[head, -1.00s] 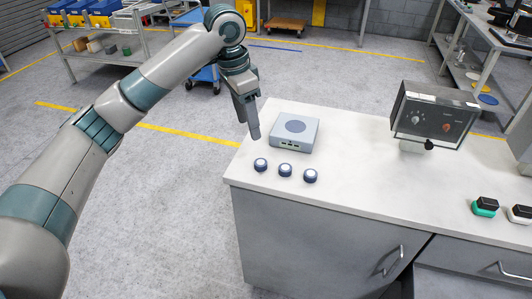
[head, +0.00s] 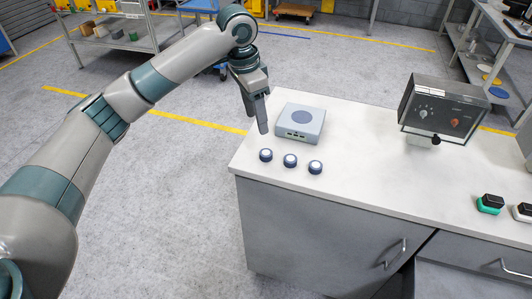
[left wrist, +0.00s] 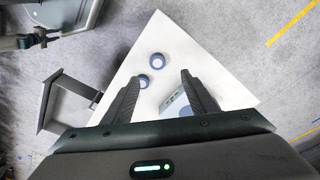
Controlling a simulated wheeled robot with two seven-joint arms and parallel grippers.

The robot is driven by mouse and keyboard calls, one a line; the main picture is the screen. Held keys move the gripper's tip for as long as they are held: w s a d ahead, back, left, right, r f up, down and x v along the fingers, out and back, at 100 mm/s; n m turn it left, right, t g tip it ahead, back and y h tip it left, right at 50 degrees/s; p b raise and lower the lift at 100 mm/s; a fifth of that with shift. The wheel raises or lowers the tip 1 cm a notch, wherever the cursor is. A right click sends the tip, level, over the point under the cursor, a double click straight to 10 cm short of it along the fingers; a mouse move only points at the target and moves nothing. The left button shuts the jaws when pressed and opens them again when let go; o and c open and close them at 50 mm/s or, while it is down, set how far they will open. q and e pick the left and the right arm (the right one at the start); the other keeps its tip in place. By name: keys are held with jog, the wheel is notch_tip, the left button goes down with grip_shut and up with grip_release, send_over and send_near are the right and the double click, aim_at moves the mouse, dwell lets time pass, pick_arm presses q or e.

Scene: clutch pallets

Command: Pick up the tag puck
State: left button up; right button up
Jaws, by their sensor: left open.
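Three dark blue pucks with white tops stand in a row near the front left of the white counter: a left one (head: 266,155), a middle one (head: 290,160) and a right one (head: 315,167). I cannot tell which of them is the tag puck. My left gripper (head: 258,121) points down, open and empty, above and behind the left puck, apart from it. In the left wrist view, one puck (left wrist: 157,60) shows beyond the open fingers (left wrist: 159,80) and another puck (left wrist: 143,81) lies by the left finger. The third is not clear there.
A grey box (head: 300,123) with a round blue pad stands just behind the pucks. A control box (head: 440,108) with knobs stands at the right. A green-and-black block (head: 490,204) lies near the right front. The counter's middle (head: 375,150) is clear.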

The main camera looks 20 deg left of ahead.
aim_at(266, 153)
pick_arm(q)
jog(key=f, duration=0.2)
jog(key=f+p, duration=0.1)
jog(key=f, duration=0.1)
jog(key=d+f, duration=0.1)
jog(key=f, duration=0.1)
jog(key=shift+w+f+p, duration=0.3)
jog(key=shift+f, duration=0.05)
jog(key=shift+w+f, duration=0.1)
jog(key=shift+f, duration=0.35)
pick_arm(e)
jog(key=shift+s+d+r+g, duration=0.15)
jog(key=shift+s+d+r, duration=0.2)
jog(key=shift+s, duration=0.25)
jog(key=shift+s+d+r+g, duration=0.15)
jog(key=shift+s+d+r, duration=0.1)
jog(key=shift+s+r, duration=0.3)
jog(key=shift+a, duration=0.15)
pick_arm(q)
jog(key=shift+d+f+p, duration=0.15)
jog(key=shift+f+p, duration=0.35)
jog(key=f, duration=0.1)
jog(key=f+p, duration=0.1)
jog(key=f, duration=0.1)
jog(key=shift+d, duration=0.4)
jog(key=shift+w+f, duration=0.1)
jog(key=shift+f, duration=0.4)
pick_arm(e)
notch_tip(266, 153, up, 2)
jog(key=shift+s, duration=0.15)
